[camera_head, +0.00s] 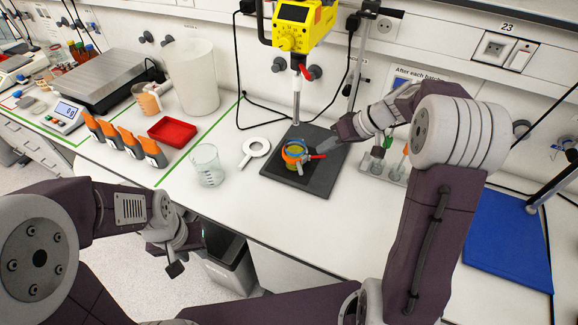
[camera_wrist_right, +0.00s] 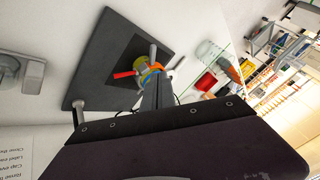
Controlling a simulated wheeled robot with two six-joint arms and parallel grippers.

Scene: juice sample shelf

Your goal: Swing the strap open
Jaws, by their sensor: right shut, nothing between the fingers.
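A small yellow-green vessel stands on the black base plate (camera_head: 322,180) under the yellow mixer. An orange strap (camera_head: 291,152) runs round its upper part, with a red lever (camera_head: 317,156) sticking out to the right. In the right wrist view the orange strap (camera_wrist_right: 154,70) and red lever (camera_wrist_right: 124,75) show just beyond my fingers. Whether the strap is latched is too small to tell. My left gripper (camera_head: 187,257) hangs low before the bench's front edge, its jaws unclear.
The yellow mixer (camera_head: 302,25) and its shaft stand above the vessel. A rack with bottles (camera_head: 385,165) stands at right, near my right arm. The bench front is clear.

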